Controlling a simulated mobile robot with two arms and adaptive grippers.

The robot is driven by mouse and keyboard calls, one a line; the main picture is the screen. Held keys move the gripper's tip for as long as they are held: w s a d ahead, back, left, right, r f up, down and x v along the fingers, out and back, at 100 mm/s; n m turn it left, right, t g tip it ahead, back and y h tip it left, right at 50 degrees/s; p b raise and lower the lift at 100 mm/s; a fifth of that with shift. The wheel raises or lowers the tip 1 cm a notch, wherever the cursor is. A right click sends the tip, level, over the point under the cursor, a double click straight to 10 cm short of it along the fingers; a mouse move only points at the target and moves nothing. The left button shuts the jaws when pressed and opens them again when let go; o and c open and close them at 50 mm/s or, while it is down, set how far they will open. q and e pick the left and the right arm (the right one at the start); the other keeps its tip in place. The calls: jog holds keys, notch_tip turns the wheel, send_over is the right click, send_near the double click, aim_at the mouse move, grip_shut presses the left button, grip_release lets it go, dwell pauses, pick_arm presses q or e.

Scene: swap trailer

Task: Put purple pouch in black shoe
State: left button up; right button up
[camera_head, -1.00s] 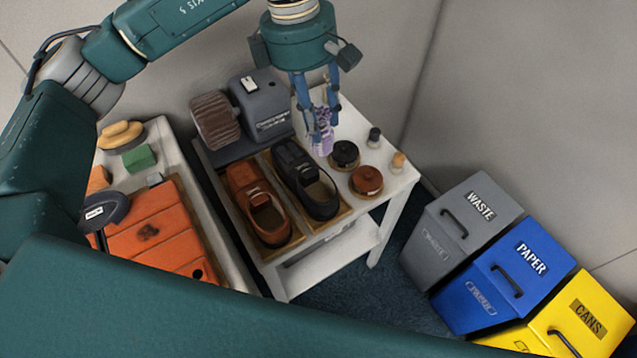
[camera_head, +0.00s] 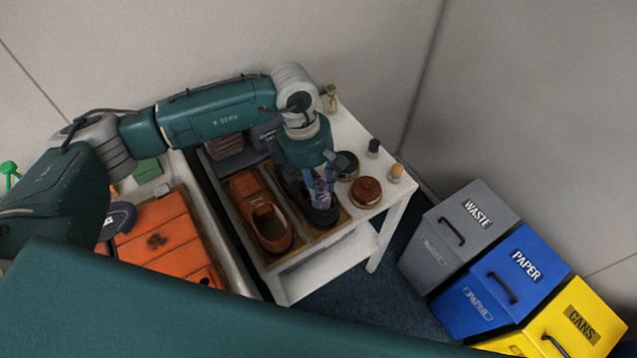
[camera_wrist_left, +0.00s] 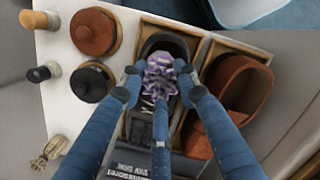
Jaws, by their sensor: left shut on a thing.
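My left gripper (camera_head: 319,196) is shut on the purple pouch (camera_wrist_left: 161,79), a patterned purple and white bundle. It holds the pouch over the opening of the black shoe (camera_head: 324,217). In the left wrist view the shoe's dark opening (camera_wrist_left: 166,46) shows around and beyond the pouch. I cannot tell whether the pouch touches the shoe. The black shoe sits in a shallow wooden tray on the white table, and my gripper hides much of it. My right gripper is not in view.
A brown shoe (camera_head: 268,226) stands beside the black one. A black tin (camera_wrist_left: 91,82), a brown tin (camera_head: 366,190) and small bottles (camera_head: 397,172) stand close on the other side. Labelled bins (camera_head: 459,228) stand on the floor at the right.

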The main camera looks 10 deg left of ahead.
pick_arm(q)
jog(key=shift+f, duration=0.15)
jog(key=shift+f+b, duration=0.2)
jog(key=shift+b, duration=0.2)
jog(key=o, duration=1.3)
jog(key=shift+r, duration=0.1)
jog(key=shift+r+p, duration=0.3)
jog(key=shift+p, duration=0.15)
jog(key=shift+w+a+r, duration=0.1)
jog(key=shift+w+r, duration=0.05)
jog(key=shift+r, duration=0.2)
jog(key=r, duration=0.3)
jog(key=a+r+b, duration=0.1)
jog(key=r, duration=0.3)
jog(key=r+b, duration=0.1)
jog(key=r, duration=0.3)
jog(key=shift+a, duration=0.4)
jog(key=shift+f, duration=0.1)
